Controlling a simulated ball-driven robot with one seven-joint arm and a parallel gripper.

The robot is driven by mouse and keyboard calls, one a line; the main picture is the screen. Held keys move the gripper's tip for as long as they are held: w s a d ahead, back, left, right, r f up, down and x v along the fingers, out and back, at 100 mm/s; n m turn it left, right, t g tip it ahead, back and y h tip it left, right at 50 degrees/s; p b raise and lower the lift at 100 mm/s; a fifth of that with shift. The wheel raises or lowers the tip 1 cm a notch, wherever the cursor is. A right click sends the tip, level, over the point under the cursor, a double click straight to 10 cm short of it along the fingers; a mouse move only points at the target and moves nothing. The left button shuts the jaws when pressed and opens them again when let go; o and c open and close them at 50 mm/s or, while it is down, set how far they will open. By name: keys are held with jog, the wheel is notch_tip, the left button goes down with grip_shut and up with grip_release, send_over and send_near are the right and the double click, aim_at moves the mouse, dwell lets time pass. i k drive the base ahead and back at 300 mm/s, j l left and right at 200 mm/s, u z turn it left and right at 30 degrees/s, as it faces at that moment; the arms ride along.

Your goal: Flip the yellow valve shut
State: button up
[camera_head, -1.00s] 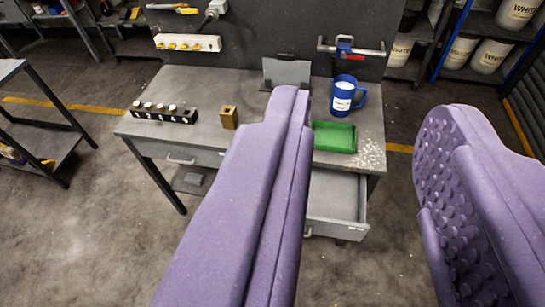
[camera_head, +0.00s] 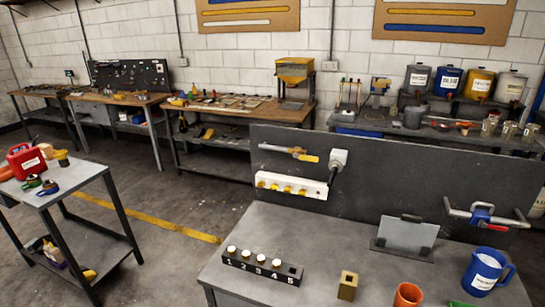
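A short metal pipe with a yellow lever, which looks like the yellow valve (camera_head: 309,158), is mounted on the upper left of the dark panel (camera_head: 375,165) behind the grey bench. The lever lies roughly in line with the pipe, pointing right. It is small in view, so its exact angle is hard to tell. My gripper is not in view, so its opening and its distance from the valve do not show.
The bench (camera_head: 255,240) holds a numbered block (camera_head: 262,266), brass block (camera_head: 347,286), orange cup (camera_head: 408,294) and blue mug (camera_head: 484,271). A cart (camera_head: 75,190) stands left.

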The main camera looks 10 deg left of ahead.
aim_at(301, 157)
jog(key=i+j, duration=0.15)
jog(key=i, duration=0.45)
jog(key=i+j, duration=0.15)
jog(key=i, duration=0.45)
jog(key=i+j, duration=0.2)
jog(key=i, duration=0.35)
jog(key=i+j, duration=0.15)
jog(key=i, duration=0.45)
